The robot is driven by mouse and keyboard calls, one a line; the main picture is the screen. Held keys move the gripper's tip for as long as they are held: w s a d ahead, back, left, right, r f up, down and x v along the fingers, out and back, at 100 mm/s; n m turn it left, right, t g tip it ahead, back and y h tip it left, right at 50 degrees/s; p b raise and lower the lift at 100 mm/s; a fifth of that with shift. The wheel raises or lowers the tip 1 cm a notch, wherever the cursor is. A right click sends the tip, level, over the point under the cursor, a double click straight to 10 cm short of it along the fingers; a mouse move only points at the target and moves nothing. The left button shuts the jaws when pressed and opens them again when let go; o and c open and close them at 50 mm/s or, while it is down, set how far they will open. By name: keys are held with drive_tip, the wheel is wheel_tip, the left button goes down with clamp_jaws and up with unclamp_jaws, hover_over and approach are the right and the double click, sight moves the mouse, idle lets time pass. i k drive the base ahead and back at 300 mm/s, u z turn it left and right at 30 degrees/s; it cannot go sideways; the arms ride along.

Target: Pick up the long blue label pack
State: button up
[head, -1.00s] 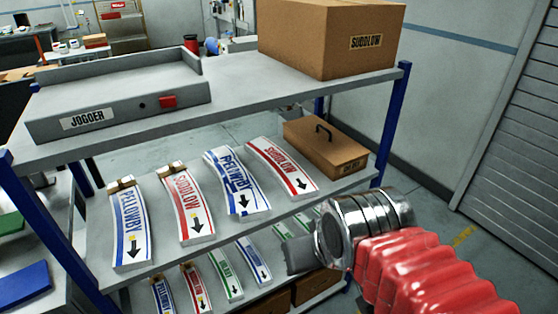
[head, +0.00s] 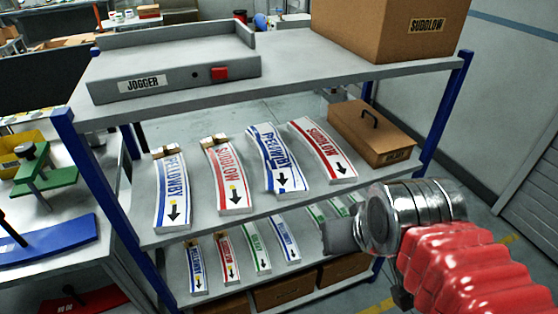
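On the middle shelf lie two blue-and-white label packs, both curved, with black arrows. The left blue pack (head: 171,190) has a brown clip (head: 166,150) at its top end. The other blue pack (head: 279,160) lies between two red packs, the left red pack (head: 229,178) and the right red pack (head: 323,150). I cannot tell for sure which blue pack is longer. Smaller-looking blue packs, one at left (head: 197,268) and one further right (head: 285,240), lie on the lower shelf.
A grey tray marked JOGGER (head: 180,72) and a large carton (head: 390,28) stand on the top shelf. A brown box with a handle (head: 371,132) sits at the middle shelf's right end. Blue posts (head: 446,115) frame the rack. A bench (head: 60,195) stands at left.

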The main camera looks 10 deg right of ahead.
sight(284, 176)
drive_tip(key=u, duration=0.35)
drive_tip(key=k, duration=0.85)
drive_tip(key=u, duration=0.55)
drive_tip(key=k, duration=0.5)
drive_tip(key=z, duration=0.05)
drive_tip(key=i, duration=1.75)
drive_tip(key=u, duration=0.65)
